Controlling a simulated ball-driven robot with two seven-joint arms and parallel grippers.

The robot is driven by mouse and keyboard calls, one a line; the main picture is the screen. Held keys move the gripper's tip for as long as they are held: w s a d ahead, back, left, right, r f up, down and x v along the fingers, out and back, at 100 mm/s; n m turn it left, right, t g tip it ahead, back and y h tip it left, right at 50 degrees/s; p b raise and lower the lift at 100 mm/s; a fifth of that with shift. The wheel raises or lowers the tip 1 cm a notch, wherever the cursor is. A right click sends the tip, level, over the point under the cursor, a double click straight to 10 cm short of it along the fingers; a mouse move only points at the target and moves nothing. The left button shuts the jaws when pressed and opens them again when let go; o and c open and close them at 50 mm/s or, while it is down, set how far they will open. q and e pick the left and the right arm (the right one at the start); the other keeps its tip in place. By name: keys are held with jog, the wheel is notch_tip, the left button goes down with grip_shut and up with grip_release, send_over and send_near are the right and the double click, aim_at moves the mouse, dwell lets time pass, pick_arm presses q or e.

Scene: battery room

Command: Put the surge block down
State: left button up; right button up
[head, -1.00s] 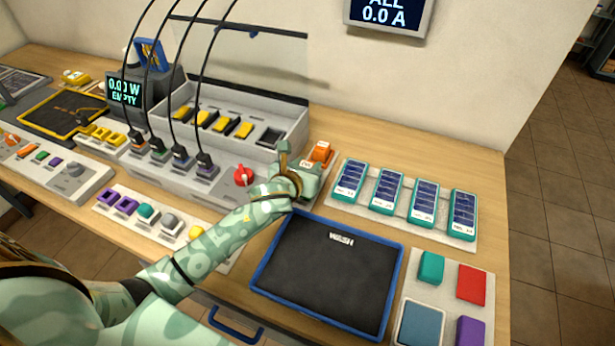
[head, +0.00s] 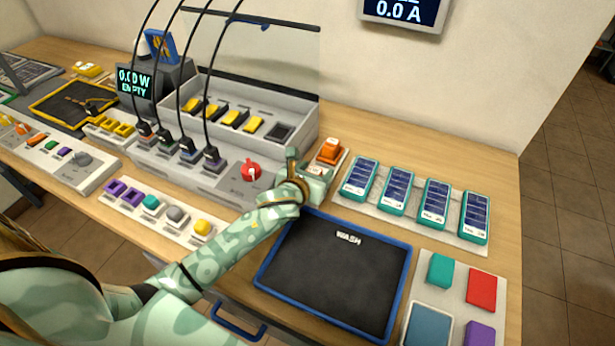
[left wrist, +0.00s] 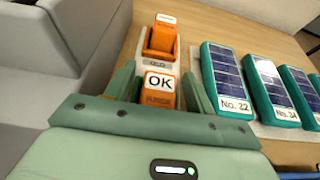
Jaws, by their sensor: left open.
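The surge block (left wrist: 158,90) is orange with a white OK label on top and orange lettering on its front. In the left wrist view it stands between the two green fingers of my left gripper (left wrist: 160,92). The fingers are open, with a gap visible on its right side. In the head view my left gripper (head: 303,172) is low over the bench, right of the red knob, and mostly hides the block. A second orange block (left wrist: 163,38) sits in an orange holder just beyond, behind a small label; it also shows in the head view (head: 330,150). My right gripper is not in view.
Several teal battery packs (head: 397,192) stand on a pale tray to the right. A blue-rimmed WASH mat (head: 335,270) lies in front. The grey unit with a red knob (head: 251,171) and black cables is close on the left. Bare bench lies behind the packs.

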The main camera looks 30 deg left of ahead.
pick_arm(q)
jog(key=p+v, duration=0.3)
jog(key=v, duration=0.7)
jog(key=shift+s+r, duration=0.4)
jog(key=shift+s, duration=0.3)
